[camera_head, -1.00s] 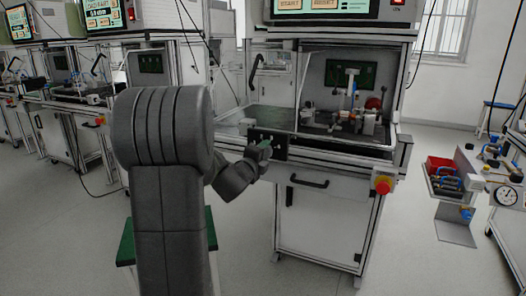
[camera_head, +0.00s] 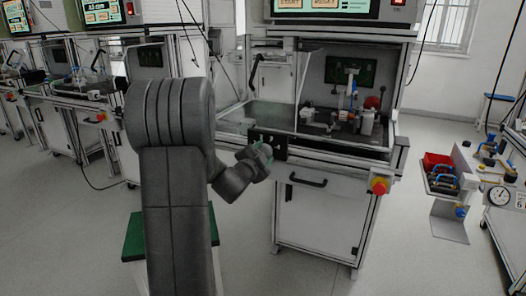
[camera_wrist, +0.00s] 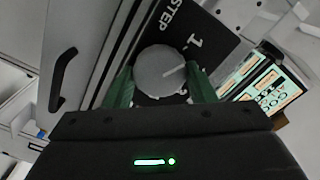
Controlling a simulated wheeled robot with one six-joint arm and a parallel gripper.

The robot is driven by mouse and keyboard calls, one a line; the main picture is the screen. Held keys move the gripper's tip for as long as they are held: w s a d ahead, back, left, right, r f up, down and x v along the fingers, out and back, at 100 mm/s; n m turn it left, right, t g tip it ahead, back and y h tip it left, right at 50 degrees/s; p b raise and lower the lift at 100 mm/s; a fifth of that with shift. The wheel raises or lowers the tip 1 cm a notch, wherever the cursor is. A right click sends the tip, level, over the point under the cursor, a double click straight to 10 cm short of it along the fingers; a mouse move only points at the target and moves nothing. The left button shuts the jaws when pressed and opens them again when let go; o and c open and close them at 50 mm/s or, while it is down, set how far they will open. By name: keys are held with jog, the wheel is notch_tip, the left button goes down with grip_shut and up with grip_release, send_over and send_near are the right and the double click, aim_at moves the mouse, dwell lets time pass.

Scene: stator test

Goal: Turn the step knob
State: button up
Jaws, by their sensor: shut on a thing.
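The step knob (camera_wrist: 158,72) is a round grey knob with a light pointer line, on a black panel (camera_wrist: 212,36) marked "STEP" and "1" in the wrist view. My gripper (camera_wrist: 160,88) has its green fingers on either side of the knob and is shut on it. The pointer line slants toward the upper right in the wrist view. In the head view my gripper (camera_head: 262,153) is at the black panel on the front of the test bench (camera_head: 318,192), and the knob is hidden behind it.
A red emergency button (camera_head: 379,186) sticks out at the bench's right front corner. A dark handle (camera_head: 308,180) is on the cabinet front, and one shows in the wrist view (camera_wrist: 62,80). A green-topped stool (camera_head: 135,238) stands at my arm's left.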

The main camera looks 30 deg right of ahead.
jog(key=shift+f+n, duration=0.1)
jog(key=shift+n, duration=0.4)
jog(key=o, duration=1)
jog(key=shift+a, duration=0.1)
jog(key=p+v, duration=0.1)
jog(key=v, duration=1.2)
jog(key=shift+s+a, duration=0.25)
jog(key=shift+w, duration=0.1)
jog(key=x, duration=1.3)
jog(key=shift+w+d+b, duration=0.2)
jog(key=shift+d+b, duration=0.15)
